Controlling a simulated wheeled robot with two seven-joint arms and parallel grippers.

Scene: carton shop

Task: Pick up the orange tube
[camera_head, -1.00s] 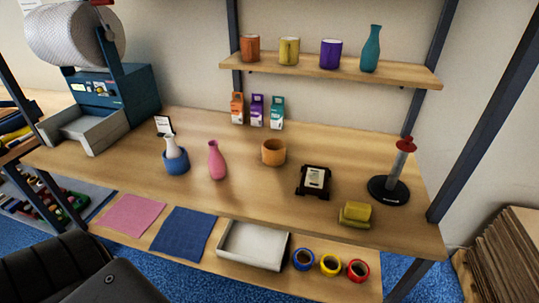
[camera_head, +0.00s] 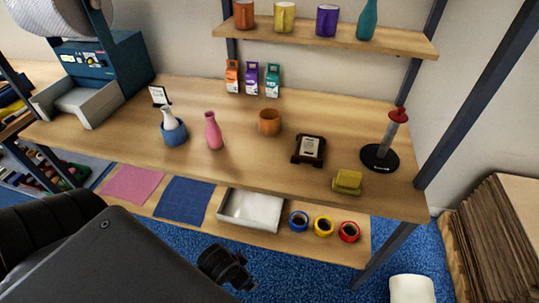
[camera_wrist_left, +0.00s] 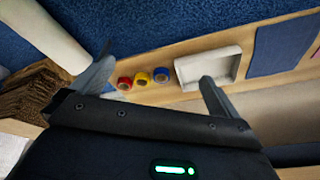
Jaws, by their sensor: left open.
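I cannot make out an orange tube for certain in either view. Orange things in the head view are a mug (camera_head: 244,15) on the upper shelf, a small carton (camera_head: 232,76) at the back of the bench beside purple and teal ones, and a tan-orange cup (camera_head: 269,122) standing mid-bench. My left gripper (camera_wrist_left: 156,72) is open and empty in the wrist view, its two fingers spread with the lower shelf beyond them. In the head view, my dark arm parts cover the lower left, and the left fingers cannot be made out. My right gripper is not in view.
The lower shelf holds a white tray (camera_head: 277,212) and red (camera_head: 348,231), yellow (camera_head: 323,226) and blue (camera_head: 298,220) tape rolls. A pink vase (camera_head: 213,131), black frame (camera_head: 308,150) and yellow sponge (camera_head: 347,182) stand on the bench. A white cylinder (camera_head: 412,289) is on the floor.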

